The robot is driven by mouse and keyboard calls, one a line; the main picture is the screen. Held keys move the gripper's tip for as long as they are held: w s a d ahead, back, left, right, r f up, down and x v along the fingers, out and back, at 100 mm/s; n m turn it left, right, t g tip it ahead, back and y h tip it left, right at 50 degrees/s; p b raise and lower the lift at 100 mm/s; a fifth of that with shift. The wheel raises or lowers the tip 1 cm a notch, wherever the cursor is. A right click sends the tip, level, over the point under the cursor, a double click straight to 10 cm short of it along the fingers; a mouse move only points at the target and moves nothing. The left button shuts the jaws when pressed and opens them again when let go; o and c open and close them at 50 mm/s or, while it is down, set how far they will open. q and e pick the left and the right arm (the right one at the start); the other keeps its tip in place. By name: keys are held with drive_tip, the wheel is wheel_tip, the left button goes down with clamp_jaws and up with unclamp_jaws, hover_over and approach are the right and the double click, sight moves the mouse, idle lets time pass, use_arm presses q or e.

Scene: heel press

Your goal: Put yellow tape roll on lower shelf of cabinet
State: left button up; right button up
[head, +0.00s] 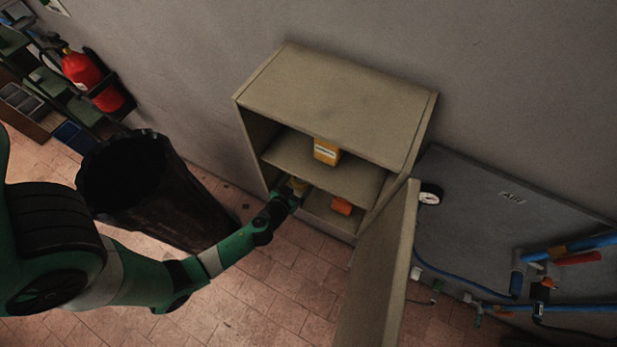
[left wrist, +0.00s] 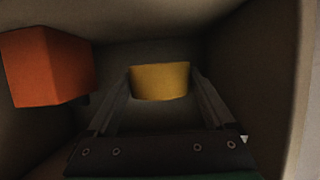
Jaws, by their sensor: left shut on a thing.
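The yellow tape roll (left wrist: 160,82) is between the two fingers of my left gripper (left wrist: 162,92) in the left wrist view, inside the lower compartment. In the head view a bit of the roll (head: 299,186) shows at the gripper's tip, mostly hidden by the gripper and the shelf above. My left gripper is shut on the roll. The cabinet (head: 340,95) stands against the wall with its door (head: 380,265) open. I cannot tell whether the roll touches the lower shelf (head: 325,212). My right gripper is not in view.
An orange box (head: 341,206) sits on the lower shelf, to the left of the gripper in the left wrist view (left wrist: 48,66). A yellow box (head: 327,151) stands on the upper shelf. A dark bin (head: 165,200) stands left of the cabinet. The open door bounds the right side.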

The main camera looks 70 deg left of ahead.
sight(302, 184)
use_arm(q)
drive_tip(key=shift+w+a+f, duration=0.4)
drive_tip(key=shift+a+f, duration=0.05)
drive_tip(key=shift+f, duration=0.2)
drive_tip(key=f+b, duration=0.3)
drive_tip(key=f, duration=0.1)
drive_tip(key=shift+w+a, duration=0.25)
drive_tip(key=shift+a, duration=0.05)
drive_tip(key=shift+s+d+f, duration=0.1)
drive_tip(key=shift+d, duration=0.05)
drive_tip(key=shift+b, duration=0.35)
drive_tip(key=o, duration=1.1)
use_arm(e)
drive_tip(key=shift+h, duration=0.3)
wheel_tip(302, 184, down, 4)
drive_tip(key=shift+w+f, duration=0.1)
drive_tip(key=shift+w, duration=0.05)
